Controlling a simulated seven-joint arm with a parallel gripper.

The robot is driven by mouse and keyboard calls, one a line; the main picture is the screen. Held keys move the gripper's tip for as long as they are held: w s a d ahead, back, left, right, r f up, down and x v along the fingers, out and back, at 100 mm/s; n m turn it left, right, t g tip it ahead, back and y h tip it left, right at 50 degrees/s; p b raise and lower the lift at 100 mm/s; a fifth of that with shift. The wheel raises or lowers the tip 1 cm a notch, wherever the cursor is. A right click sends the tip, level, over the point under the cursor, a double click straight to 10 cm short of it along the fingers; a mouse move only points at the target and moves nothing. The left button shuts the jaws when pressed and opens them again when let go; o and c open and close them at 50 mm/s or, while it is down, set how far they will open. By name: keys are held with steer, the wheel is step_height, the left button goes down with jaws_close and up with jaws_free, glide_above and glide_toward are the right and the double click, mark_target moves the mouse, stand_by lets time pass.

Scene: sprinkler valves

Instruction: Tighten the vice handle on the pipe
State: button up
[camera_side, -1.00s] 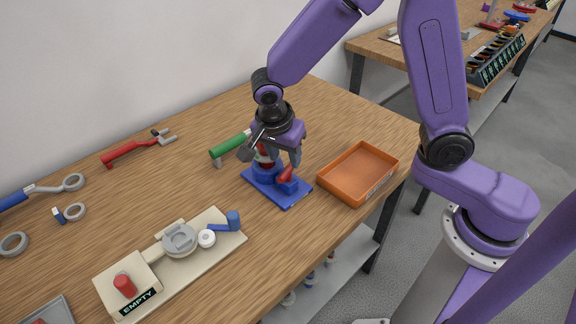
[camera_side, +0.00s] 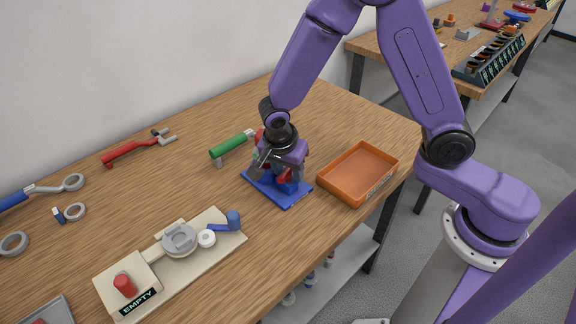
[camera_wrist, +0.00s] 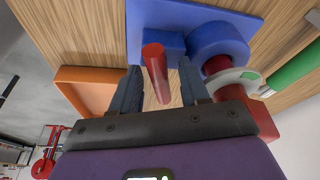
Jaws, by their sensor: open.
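The blue vice (camera_side: 292,198) stands on the table on a flat blue base plate; it also shows in the wrist view (camera_wrist: 217,40). Its red handle (camera_wrist: 156,72) is a short rod sticking out from a blue block. My gripper (camera_wrist: 159,66) is open, with one dark finger on each side of the red handle and gaps visible between. In the side view my gripper hides much of the vice. A green pipe (camera_side: 232,145) with a pale end lies behind the vice; in the wrist view it (camera_wrist: 294,70) is at the right, beside a pale ring and red parts.
An orange tray (camera_side: 330,190) stands just right of the vice. A beige fixture marked EMPTY (camera_side: 200,262) is at the front left. A red tool (camera_side: 125,152) and a blue-handled wrench (camera_side: 45,188) lie to the left.

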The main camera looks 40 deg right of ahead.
mark_target(282, 171)
jaws_close()
steer(key=shift+m+g, duration=0.5)
steer(key=shift+m, duration=1.7)
steer(key=shift+o, duration=0.9)
jaws_free()
steer(key=shift+v, duration=3.05)
steer(key=shift+w, duration=0.1)
